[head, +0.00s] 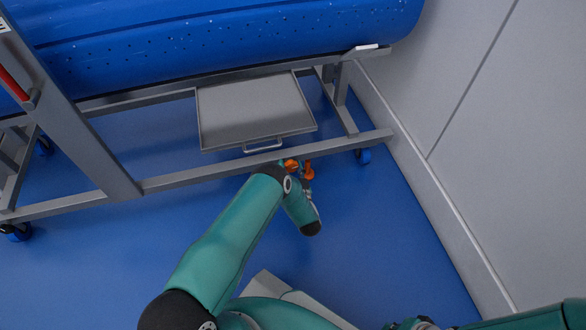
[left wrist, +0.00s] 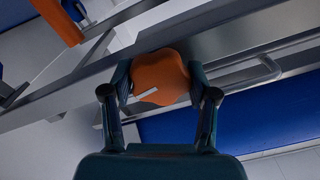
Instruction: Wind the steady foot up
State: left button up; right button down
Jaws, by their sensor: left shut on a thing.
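An orange lobed knob (left wrist: 160,78) with a pale stripe on it sits between the two fingers of my left gripper (left wrist: 160,92). The gripper is shut on it, one finger on each side. In the head view, small orange parts (head: 309,172) show at the carrier's front lower rail, beside my left wrist. Another orange piece (left wrist: 58,18) shows at the upper left of the left wrist view. The foot's pad and its distance from the floor are hidden. My right gripper is out of view; only part of that arm shows at the lower right.
The grey carrier frame (head: 215,172) bears a blue perforated tub (head: 230,35). A grey tray (head: 255,108) with a handle (head: 263,146) lies just above the orange parts. Blue floor (head: 375,235) is clear in front.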

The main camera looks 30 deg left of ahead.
pick_arm(q)
jog(key=m, duration=0.6)
jog(key=shift+d, duration=0.1)
jog(key=shift+w+m, duration=0.1)
jog(key=shift+m, duration=0.3)
jog(key=o, duration=1.2)
jog(key=shift+c, duration=0.2)
jog(key=v, duration=1.2)
jog(key=shift+f, duration=0.1)
